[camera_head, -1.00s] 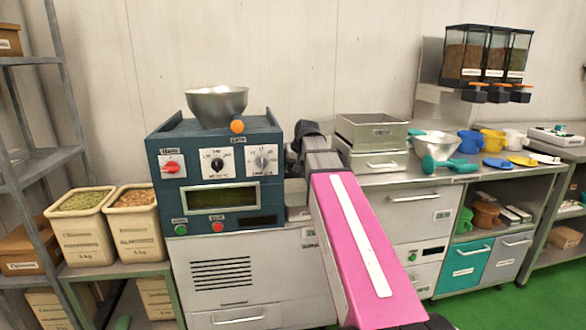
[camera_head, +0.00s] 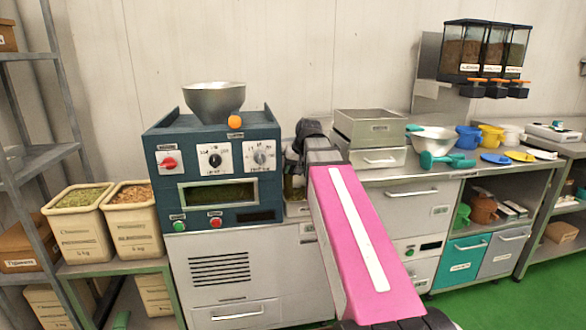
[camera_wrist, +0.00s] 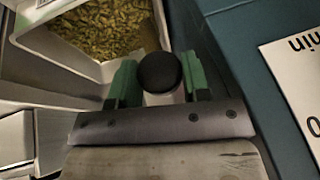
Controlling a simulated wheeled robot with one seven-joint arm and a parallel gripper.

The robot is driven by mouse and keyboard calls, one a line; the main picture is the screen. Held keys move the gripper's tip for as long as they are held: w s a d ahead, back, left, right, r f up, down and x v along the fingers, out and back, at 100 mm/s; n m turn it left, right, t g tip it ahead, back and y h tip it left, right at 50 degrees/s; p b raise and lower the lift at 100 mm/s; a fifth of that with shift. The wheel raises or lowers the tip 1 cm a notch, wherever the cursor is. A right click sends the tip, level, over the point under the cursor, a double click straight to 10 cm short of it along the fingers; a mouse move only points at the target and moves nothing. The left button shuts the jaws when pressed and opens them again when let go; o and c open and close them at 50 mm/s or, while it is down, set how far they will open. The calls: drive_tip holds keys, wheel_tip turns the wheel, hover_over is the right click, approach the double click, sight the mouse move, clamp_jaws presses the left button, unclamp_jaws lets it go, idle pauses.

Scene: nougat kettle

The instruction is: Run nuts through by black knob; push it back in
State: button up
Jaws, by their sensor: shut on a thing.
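In the wrist view the black knob (camera_wrist: 159,72) sits on a pale round stem between the green fingers of my gripper (camera_wrist: 160,84). The gripper is shut on it. In the head view my gripper is at the right side of the dark teal machine (camera_head: 262,135), and the knob is hidden behind my arm. Greenish-brown nuts (camera_wrist: 105,30) lie in a pale-walled container (camera_wrist: 60,52) just left of the knob in the wrist view. The machine's front window (camera_head: 220,192) shows green contents. I cannot tell how far out the knob stands.
A steel hopper bowl (camera_head: 214,98) with an orange knob (camera_head: 235,122) tops the machine. Two nut bins (camera_head: 80,228) (camera_head: 134,225) stand at left. Stacked steel boxes (camera_head: 369,131) and a steel bowl (camera_head: 430,141) are on the right counter. Dispensers (camera_head: 485,52) hang above it.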

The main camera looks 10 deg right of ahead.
drive_tip(key=o, duration=1)
drive_tip(key=shift+s, duration=0.3)
drive_tip(key=shift+r, duration=0.1)
drive_tip(key=v, duration=1)
drive_tip(key=shift+r, duration=0.25)
drive_tip(key=shift+s+d, duration=0.1)
drive_tip(key=shift+d, duration=0.05)
